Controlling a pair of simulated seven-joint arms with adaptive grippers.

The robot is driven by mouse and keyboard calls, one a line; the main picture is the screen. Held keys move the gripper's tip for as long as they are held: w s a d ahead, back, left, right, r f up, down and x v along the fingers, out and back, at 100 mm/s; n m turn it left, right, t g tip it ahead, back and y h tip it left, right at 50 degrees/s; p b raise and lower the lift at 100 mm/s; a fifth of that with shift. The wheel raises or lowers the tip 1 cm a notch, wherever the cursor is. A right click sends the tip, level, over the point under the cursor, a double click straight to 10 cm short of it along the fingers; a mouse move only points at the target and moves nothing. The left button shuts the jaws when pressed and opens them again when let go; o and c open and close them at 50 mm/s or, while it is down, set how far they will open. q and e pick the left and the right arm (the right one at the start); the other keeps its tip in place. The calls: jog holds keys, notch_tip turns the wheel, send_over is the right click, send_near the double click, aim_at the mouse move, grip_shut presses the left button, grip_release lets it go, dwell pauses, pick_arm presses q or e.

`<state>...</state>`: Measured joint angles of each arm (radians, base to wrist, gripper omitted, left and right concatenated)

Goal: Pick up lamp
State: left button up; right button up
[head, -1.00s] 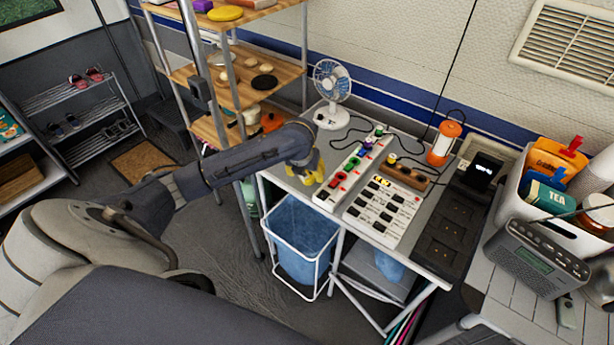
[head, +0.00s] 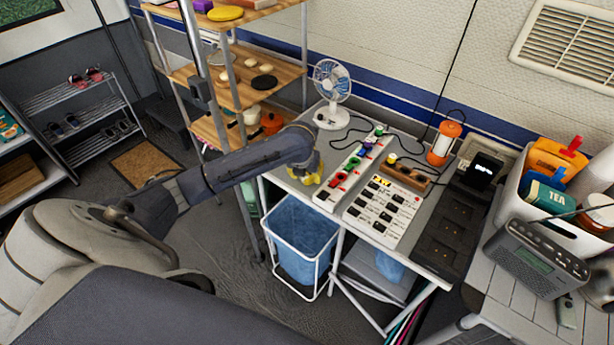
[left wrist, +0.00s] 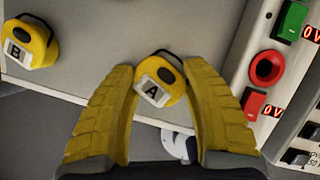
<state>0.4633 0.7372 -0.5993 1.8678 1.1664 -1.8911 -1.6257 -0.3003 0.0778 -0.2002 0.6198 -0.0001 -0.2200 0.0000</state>
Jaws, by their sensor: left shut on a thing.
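A small yellow device marked A (left wrist: 160,78), a likely small lamp, stands between the tips of my left gripper (left wrist: 160,88). The yellow fingers press on both its sides, over the grey table. A like yellow device marked B (left wrist: 31,42) stands apart at the left of the left wrist view. In the head view my left gripper (head: 310,175) is at the table's front left edge, and it hides the device there. An orange and white lantern (head: 445,143) stands at the back of the table, away from the gripper. My right gripper is not in view.
A power strip with red and green switches (head: 346,172) lies just right of the gripper. Beyond are a white switch panel (head: 382,211) and a white fan (head: 332,92). A wooden shelf (head: 248,91) stands at the left. A blue bin (head: 302,240) is below the table edge.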

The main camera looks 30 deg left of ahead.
pick_arm(q)
notch_tip(320, 180, up, 20)
dwell(1.0)
dwell(0.3)
